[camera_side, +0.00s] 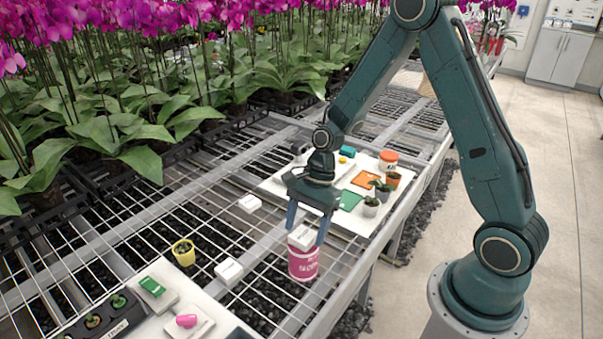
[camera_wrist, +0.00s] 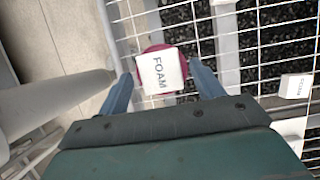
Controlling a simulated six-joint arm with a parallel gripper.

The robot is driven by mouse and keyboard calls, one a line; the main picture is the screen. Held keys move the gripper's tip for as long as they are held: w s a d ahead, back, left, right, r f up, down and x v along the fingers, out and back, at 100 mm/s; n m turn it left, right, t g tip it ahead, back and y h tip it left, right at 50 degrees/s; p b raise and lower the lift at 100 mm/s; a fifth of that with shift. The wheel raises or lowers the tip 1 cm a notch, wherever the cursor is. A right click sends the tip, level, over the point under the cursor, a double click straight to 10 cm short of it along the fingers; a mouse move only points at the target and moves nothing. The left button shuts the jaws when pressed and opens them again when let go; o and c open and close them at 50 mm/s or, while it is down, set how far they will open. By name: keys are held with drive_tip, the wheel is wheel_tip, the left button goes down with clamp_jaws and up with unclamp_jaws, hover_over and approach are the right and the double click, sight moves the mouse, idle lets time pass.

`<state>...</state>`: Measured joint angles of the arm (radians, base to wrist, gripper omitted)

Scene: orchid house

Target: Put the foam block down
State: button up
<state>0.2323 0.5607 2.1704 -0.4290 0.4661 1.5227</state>
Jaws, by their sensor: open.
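The white foam block (camera_side: 301,239), lettered FOAM in the wrist view (camera_wrist: 160,72), sits on top of a magenta can (camera_side: 303,264). The can stands on the wire bench (camera_side: 215,228), near its front edge. My gripper (camera_side: 305,236) points down with its blue fingers on either side of the block. In the wrist view the fingers (camera_wrist: 161,70) are spread wider than the block, with a gap on each side. The can shows there only as a magenta rim (camera_wrist: 183,52) around the block, which hides most of its top.
White blocks lie on the wires, one behind (camera_side: 249,203) and one left (camera_side: 229,272) of the can. A yellow pot (camera_side: 183,252) stands farther left. A white board (camera_side: 275,187) with small pots and coloured pieces lies behind. Orchids (camera_side: 130,100) fill the back.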

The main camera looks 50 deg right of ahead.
drive_tip(key=v, duration=1.1)
drive_tip(key=shift+r, duration=0.15)
drive_tip(key=shift+d+r, duration=0.1)
drive_tip(key=s+a+r+n+t+h, duration=0.1)
drive_tip(key=s+r+n+t+h, duration=0.1)
drive_tip(key=s+r+n, duration=0.5)
drive_tip(key=s+a+r+n+t+h, duration=0.1)
drive_tip(key=s+r+n+t+h, duration=0.1)
drive_tip(key=s+r+n, duration=0.4)
drive_tip(key=s+n+t, duration=0.1)
drive_tip(key=s+n, duration=0.4)
drive_tip(key=shift+s+a+r+t, duration=0.3)
drive_tip(key=shift+s+a+r, duration=0.05)
